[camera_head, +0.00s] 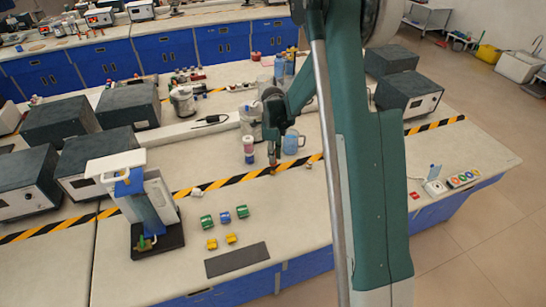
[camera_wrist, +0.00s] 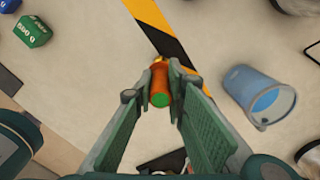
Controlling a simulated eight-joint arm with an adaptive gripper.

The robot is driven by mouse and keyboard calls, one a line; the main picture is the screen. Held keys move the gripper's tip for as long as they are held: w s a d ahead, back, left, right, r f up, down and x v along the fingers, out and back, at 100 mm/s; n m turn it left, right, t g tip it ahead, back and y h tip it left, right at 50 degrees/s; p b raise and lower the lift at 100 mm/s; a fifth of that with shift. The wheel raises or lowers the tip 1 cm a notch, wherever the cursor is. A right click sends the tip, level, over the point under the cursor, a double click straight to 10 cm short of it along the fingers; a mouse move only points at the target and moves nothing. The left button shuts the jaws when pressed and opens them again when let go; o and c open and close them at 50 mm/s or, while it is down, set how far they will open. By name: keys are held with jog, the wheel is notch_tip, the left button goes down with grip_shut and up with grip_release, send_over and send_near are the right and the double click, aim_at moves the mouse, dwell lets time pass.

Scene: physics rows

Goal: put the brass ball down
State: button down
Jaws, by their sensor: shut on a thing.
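My gripper (camera_head: 272,149) is over the bench, at the black-and-yellow tape. In the wrist view my gripper (camera_wrist: 159,95) has its fingers closed around an orange-brown, cylinder-like piece (camera_wrist: 159,89) with a green round end facing the camera. A small brass-coloured rounded bit (camera_wrist: 158,62) shows at its far end. I cannot make out a plain ball, and cannot tell whether this bit is the brass ball. In the head view the held piece (camera_head: 272,162) is a small reddish-brown shape below the fingers. I cannot tell whether it touches the bench.
A blue jug (camera_head: 292,143) stands close to the right; it also shows in the wrist view (camera_wrist: 258,92). Several green, blue and yellow weights (camera_head: 225,217) and a dark mat (camera_head: 237,260) lie nearer. The bench (camera_head: 290,205) is clear between.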

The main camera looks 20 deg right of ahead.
jog(key=c, duration=2.3)
grip_release()
jog(key=shift+r, duration=0.15)
notch_tip(320, 180, up, 12)
jog(key=shift+r+p, duration=0.1)
jog(key=shift+p, duration=0.3)
